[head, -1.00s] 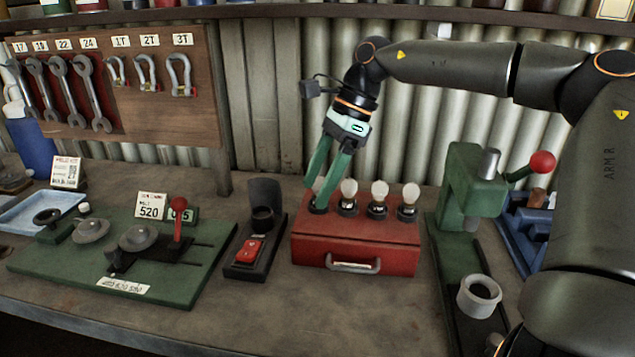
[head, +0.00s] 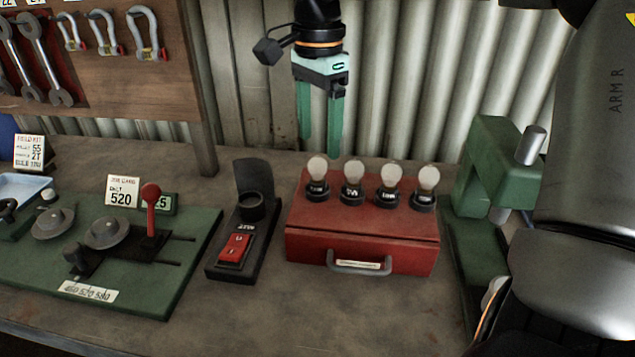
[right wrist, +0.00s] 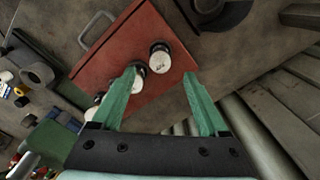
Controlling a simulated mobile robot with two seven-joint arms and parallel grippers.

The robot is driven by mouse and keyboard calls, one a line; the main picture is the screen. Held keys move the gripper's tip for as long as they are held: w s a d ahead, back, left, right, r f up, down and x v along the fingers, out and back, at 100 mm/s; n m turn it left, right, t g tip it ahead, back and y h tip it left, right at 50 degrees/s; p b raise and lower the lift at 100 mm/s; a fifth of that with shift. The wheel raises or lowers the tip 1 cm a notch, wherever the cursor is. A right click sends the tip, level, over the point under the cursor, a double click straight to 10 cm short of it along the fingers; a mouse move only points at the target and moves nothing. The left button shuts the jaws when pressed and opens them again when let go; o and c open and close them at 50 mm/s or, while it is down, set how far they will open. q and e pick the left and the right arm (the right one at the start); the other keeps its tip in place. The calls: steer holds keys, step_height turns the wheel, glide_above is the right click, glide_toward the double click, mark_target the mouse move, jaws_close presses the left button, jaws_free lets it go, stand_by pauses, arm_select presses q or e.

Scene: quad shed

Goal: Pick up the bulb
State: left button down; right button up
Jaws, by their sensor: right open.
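Several bulbs with pale round globes stand upright in dark labelled sockets, in a row on a red box (head: 362,236). From the left they are the first bulb (head: 317,168), second (head: 353,168), third (head: 391,174) and fourth (head: 428,179). My right gripper (head: 320,147) is open and empty, pointing down, its green fingers just above the leftmost bulb in the head view. In the right wrist view its fingertips (right wrist: 160,72) stand apart, with one bulb (right wrist: 160,57) showing between them and another partly behind one finger. My left gripper is not in view.
A black stand with a red switch (head: 236,250) is left of the box. A green press (head: 492,165) stands close on the right. A green board (head: 122,290) with a red-knobbed lever lies further left. Corrugated wall rises behind; bench in front of the box is clear.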

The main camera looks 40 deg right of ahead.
mark_target(317, 157)
step_height(317, 157, down, 6)
steer(key=shift+a+f+b, duration=0.1)
steer(key=shift+f+b, duration=0.15)
steer(key=shift+b, duration=0.05)
steer(key=shift+c, duration=0.2)
jaws_close()
stand_by(0.5)
